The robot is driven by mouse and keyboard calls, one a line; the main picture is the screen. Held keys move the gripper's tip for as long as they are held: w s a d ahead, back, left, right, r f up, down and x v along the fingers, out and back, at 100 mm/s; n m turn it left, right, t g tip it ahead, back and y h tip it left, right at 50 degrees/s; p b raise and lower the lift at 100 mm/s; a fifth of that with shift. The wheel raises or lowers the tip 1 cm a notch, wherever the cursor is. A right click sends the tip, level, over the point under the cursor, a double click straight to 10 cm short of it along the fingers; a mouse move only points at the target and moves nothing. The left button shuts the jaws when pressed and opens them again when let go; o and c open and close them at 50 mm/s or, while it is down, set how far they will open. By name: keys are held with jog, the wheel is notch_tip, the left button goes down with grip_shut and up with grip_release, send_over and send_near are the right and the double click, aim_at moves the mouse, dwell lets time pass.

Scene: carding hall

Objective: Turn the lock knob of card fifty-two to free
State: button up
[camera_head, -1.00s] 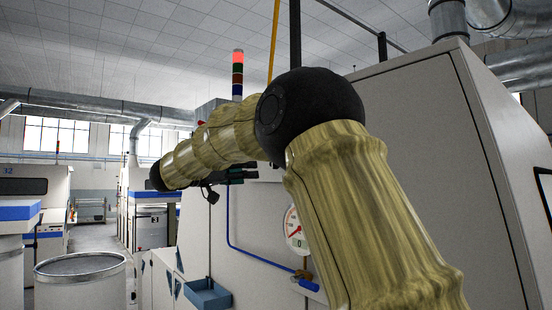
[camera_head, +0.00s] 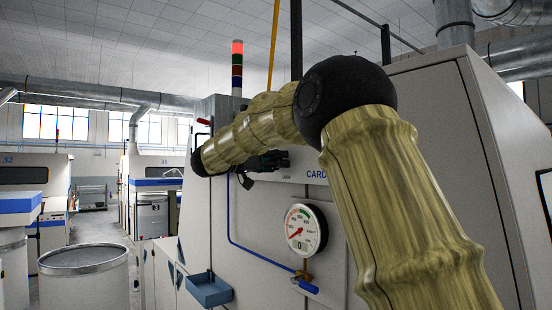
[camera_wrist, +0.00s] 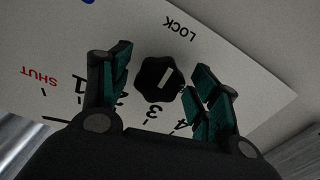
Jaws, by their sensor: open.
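The lock knob (camera_wrist: 158,79) is a black lobed knob with a white pointer bar, in the wrist view on a pale dial plate (camera_wrist: 222,76). The plate bears the word LOCK, a red SHUT, several numbers and part of a blue mark at the top edge. My gripper (camera_wrist: 161,76) is open, with one dark green finger on each side of the knob. I cannot tell whether either finger touches it. In the head view my gripper (camera_head: 268,162) is small and dark against the card machine (camera_head: 330,205), partly behind my arm. The knob cannot be made out there.
A round pressure gauge (camera_head: 306,230) and a blue-handled valve (camera_head: 306,285) stand out from the machine's side below my arm. A blue tray (camera_head: 209,290) is fixed lower left. A large can (camera_head: 84,280) stands left on the floor, with an aisle beyond.

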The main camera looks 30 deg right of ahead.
jog(key=shift+d, duration=0.35)
jog(key=shift+c, duration=0.2)
jog(key=c, duration=1)
